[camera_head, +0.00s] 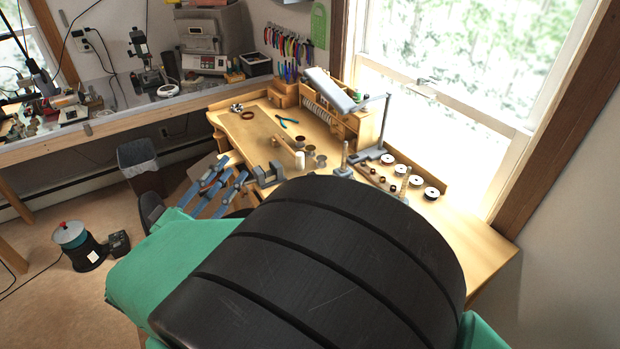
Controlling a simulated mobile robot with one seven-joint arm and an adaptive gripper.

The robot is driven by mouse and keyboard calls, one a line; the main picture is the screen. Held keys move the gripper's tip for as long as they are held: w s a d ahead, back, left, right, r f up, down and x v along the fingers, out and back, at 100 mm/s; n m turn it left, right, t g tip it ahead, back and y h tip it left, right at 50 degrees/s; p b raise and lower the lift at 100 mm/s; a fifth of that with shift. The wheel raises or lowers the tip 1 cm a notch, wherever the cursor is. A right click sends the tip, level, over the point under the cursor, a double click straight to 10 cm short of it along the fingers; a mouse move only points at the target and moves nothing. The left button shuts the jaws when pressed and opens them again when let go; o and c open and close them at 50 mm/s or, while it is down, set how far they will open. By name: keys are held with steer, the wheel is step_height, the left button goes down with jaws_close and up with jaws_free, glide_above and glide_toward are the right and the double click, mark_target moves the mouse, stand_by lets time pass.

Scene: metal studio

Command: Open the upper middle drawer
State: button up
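I cannot make out the upper middle drawer or any clear drawer front in the head view. A wooden workbench (470,225) stands below the window, and its front is largely hidden by a large dark form close to the camera. A small wooden organizer (364,129) with a row of narrow slots stands at the back of the bench top. I cannot tell whether it has drawers. My gripper is not in view.
The large black, curved, grooved form (330,265) fills the lower middle, with green material (165,260) beside it; I cannot tell what it is. Blue-handled tools (212,183) are at the bench's left. A bin (138,158) and a black-and-teal canister (76,243) stand on the floor.

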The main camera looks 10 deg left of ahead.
step_height(320, 180, down, 51)
steer(key=shift+w+f, duration=0.1)
steer(key=b+x, duration=0.1)
steer(key=x, duration=1.2)
steer(key=shift+w+b, duration=0.3)
steer(key=shift+b, duration=0.1)
steer(key=shift+d, duration=0.1)
jaws_close()
